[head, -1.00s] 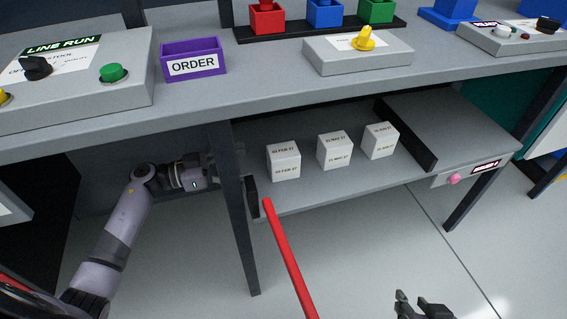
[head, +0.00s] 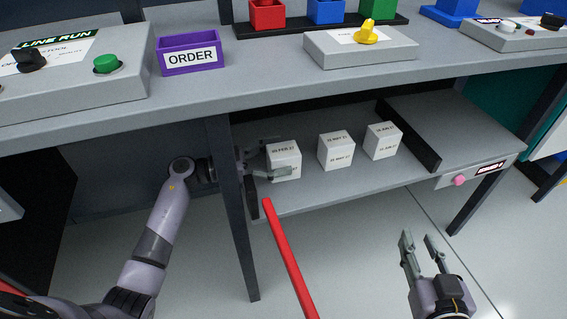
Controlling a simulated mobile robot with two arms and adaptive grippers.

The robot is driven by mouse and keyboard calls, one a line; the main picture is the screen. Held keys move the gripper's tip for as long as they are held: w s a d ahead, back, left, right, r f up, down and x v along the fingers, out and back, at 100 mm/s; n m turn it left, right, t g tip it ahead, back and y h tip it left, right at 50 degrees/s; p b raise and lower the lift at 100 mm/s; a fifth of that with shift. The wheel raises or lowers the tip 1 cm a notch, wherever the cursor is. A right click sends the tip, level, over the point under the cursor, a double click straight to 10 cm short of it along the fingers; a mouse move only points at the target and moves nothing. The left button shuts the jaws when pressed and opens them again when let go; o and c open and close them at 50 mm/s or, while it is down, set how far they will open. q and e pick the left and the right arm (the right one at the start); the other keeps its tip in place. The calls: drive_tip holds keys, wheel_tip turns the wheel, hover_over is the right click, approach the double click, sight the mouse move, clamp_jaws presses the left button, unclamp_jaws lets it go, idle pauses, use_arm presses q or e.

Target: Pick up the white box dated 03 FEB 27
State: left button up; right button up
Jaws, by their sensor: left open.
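Several white boxes would be too many to say; three white boxes stand in a row on the lower shelf (head: 340,191). The leftmost white box (head: 287,158) carries print that reads like 03 FEB 27. The middle white box (head: 336,151) and the right white box (head: 383,141) carry other dates, too small to read surely. My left gripper (head: 278,158) is open at the leftmost box, one finger behind its top left and one across its lower front. Contact cannot be told. A table leg hides part of my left wrist. My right gripper (head: 418,243) is open and empty, in front of the shelf.
A dark table leg (head: 232,210) stands in front of my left wrist. A dark divider (head: 412,137) bounds the shelf's right. A red bar (head: 288,258) rises in front. The purple ORDER bin (head: 191,54) and control boxes are on the tabletop above.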

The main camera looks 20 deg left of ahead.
use_arm(q)
drive_tip(key=shift+c, duration=0.3)
drive_tip(key=c, duration=1.2)
drive_tip(key=shift+c, duration=0.3)
drive_tip(key=shift+r, duration=0.15)
